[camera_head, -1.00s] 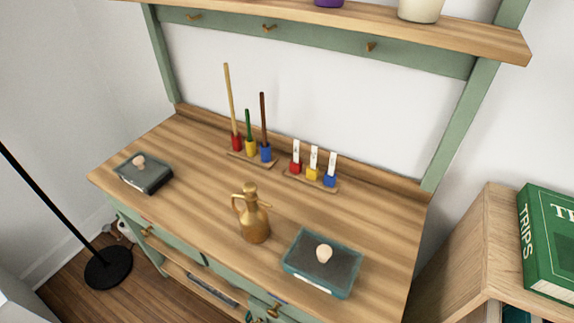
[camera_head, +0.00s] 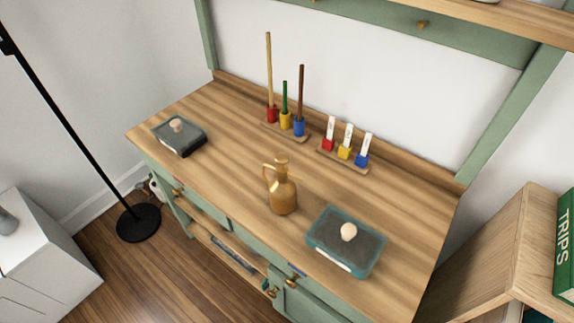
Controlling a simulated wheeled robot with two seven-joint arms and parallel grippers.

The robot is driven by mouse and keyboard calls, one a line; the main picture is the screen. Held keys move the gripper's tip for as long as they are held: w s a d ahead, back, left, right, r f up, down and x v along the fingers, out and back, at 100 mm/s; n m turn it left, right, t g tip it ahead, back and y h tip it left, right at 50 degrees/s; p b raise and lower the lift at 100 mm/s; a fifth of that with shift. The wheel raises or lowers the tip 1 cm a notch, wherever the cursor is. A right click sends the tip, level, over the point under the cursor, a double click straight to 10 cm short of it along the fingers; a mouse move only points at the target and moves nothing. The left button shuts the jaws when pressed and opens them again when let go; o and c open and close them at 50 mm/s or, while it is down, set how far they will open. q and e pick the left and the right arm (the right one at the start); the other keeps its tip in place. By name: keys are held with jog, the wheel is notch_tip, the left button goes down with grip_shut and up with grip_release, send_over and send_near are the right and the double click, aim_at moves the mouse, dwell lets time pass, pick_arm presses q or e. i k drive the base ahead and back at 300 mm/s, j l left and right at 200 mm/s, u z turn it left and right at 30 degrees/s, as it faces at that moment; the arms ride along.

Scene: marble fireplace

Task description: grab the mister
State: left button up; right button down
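The mister (camera_head: 283,193) is a brass-coloured bottle with a narrow neck and a side handle on its left. It stands upright on the wooden top of the green bench (camera_head: 225,140), near the front edge. Nothing touches it. Neither of my grippers shows in the head view.
A teal-rimmed tray (camera_head: 346,241) with a round knob sits right of the mister. A similar dark tray (camera_head: 179,136) is at the left end. Racks with coloured sticks (camera_head: 285,124) and tags (camera_head: 345,154) stand behind. A lamp stand (camera_head: 138,222) is at left, a wooden shelf (camera_head: 500,250) at right.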

aim_at(282, 189)
jog(key=i+j+z, duration=0.2)
jog(key=j+z, duration=0.2)
jog(key=j, duration=0.25)
jog(key=i+j+z, duration=0.15)
jog(key=j+z, duration=0.25)
jog(key=j, duration=0.3)
jog(key=j+z, duration=0.4)
jog(key=j, duration=0.3)
